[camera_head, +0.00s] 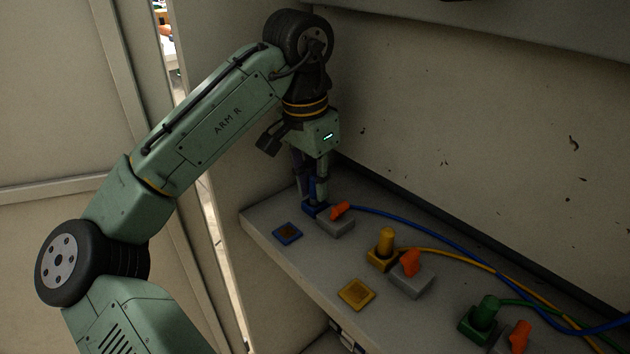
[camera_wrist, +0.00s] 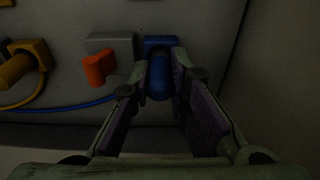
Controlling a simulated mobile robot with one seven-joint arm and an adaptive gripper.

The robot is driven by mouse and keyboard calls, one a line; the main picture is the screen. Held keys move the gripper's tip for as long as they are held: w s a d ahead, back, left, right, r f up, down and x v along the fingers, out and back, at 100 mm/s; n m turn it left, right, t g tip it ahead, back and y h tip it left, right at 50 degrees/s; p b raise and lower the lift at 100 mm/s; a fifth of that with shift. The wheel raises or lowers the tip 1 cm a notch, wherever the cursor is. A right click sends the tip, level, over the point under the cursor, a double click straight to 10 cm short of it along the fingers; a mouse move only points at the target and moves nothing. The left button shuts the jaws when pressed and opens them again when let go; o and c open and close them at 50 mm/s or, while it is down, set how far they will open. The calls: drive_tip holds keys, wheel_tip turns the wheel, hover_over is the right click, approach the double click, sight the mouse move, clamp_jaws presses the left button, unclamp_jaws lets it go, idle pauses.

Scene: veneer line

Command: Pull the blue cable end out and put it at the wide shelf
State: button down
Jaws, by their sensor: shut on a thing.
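The blue cable end (camera_wrist: 159,80) is a dark blue cylinder between my gripper's fingers in the wrist view. It stands at a blue socket (camera_wrist: 160,42) on a grey ledge. My gripper (camera_head: 311,196) points down over that socket in the head view and is shut on the blue cable end. The fingers hide most of the cable end there. The blue cable (camera_head: 420,224) runs off to the right along the ledge. I cannot tell which surface is the wide shelf.
A grey block with an orange lever (camera_head: 341,209) stands close beside the blue socket. Yellow (camera_head: 386,243) and green (camera_head: 486,312) cable ends stand farther right, each with an orange lever nearby. Flat blue (camera_head: 287,233) and yellow (camera_head: 356,295) squares lie in front. A wall rises behind the ledge.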

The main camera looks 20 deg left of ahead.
sight(315, 175)
drive_tip(key=shift+r+p, duration=1.75)
drive_tip(key=shift+p, duration=0.2)
